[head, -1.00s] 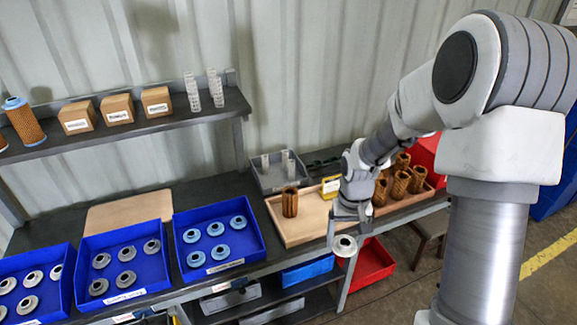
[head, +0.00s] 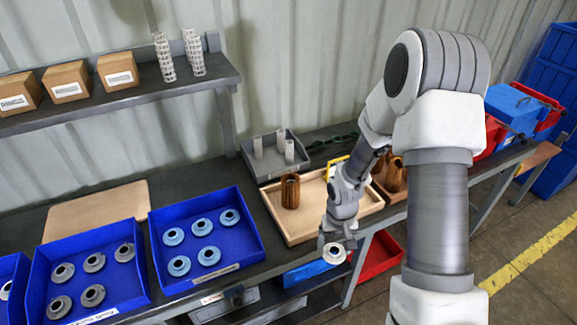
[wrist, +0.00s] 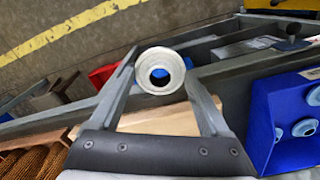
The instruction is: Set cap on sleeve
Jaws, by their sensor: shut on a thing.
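My gripper (head: 334,245) is shut on a pale round cap (head: 335,254), held just in front of the bench's front edge. In the wrist view the cap (wrist: 159,74) sits between the two fingertips, and its centre hole shows. A brown pleated sleeve (head: 290,192) stands upright on the wooden tray (head: 309,236), behind and to the left of my gripper. Its top is open and bears no cap. More brown sleeves (head: 393,175) stand to the right, partly hidden by my arm.
Blue bins hold blue caps (head: 206,242) and grey caps (head: 88,278). A grey tray (head: 263,173) with pale tubes stands behind the wooden tray. A shelf (head: 127,90) with boxes and white mesh cores hangs at the upper left. A tan board (head: 92,212) lies on the bench.

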